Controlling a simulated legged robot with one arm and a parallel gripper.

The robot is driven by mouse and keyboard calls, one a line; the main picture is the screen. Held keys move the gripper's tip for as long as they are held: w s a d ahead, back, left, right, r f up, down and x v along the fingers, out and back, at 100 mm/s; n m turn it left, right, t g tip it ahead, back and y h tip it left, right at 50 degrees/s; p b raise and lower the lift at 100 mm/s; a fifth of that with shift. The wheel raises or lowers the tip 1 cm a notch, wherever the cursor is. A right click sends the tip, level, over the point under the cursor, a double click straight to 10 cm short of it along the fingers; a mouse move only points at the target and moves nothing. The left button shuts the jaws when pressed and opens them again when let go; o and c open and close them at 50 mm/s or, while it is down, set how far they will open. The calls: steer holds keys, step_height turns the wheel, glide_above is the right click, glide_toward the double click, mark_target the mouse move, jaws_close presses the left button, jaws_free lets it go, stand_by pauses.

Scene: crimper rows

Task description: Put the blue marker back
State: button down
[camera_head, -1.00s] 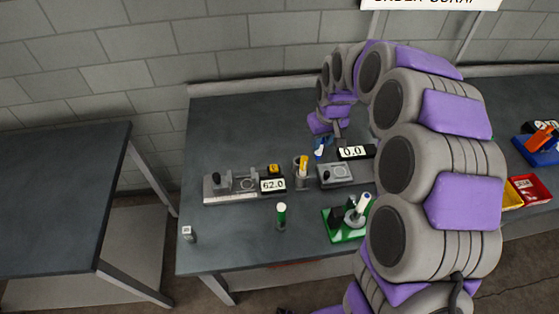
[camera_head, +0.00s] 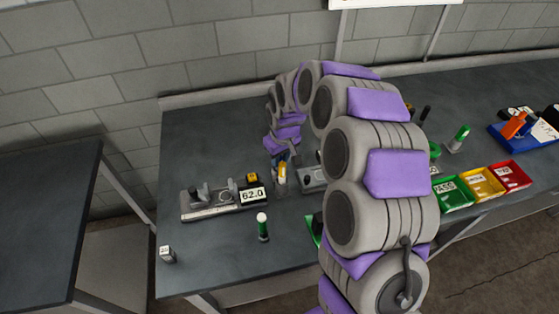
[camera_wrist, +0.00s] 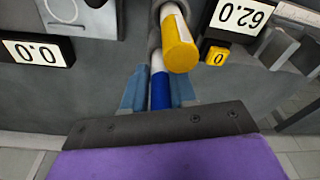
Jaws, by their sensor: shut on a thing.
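The blue marker has a white body and a blue cap (camera_wrist: 160,92). My gripper (camera_wrist: 159,84) is shut on it, with a finger on each side of the cap. In the head view my gripper (camera_head: 278,157) is over a grey cup (camera_head: 280,186) on the table. A yellow-capped marker (camera_head: 282,171) stands in that cup; its cap also shows in the wrist view (camera_wrist: 179,52). The blue marker's white end is beside the yellow marker at the cup's mouth; I cannot tell how far inside it is.
Left of the cup is a grey instrument with a 62.0 display (camera_head: 254,194). A grey device (camera_head: 312,179) is close on the right. A green marker (camera_head: 263,226) stands in front. Green, yellow (camera_head: 482,184) and red bins lie right. My arm hides some table.

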steer(key=shift+f, duration=0.6)
steer(key=shift+a, duration=0.15)
steer(key=shift+a, duration=0.1)
steer(key=c, duration=0.9)
jaws_free()
step_height(320, 180, up, 12)
steer(key=s+d+p, duration=0.1)
steer(key=p, duration=0.1)
steer(key=shift+s, duration=0.15)
steer(key=shift+s+r, duration=0.1)
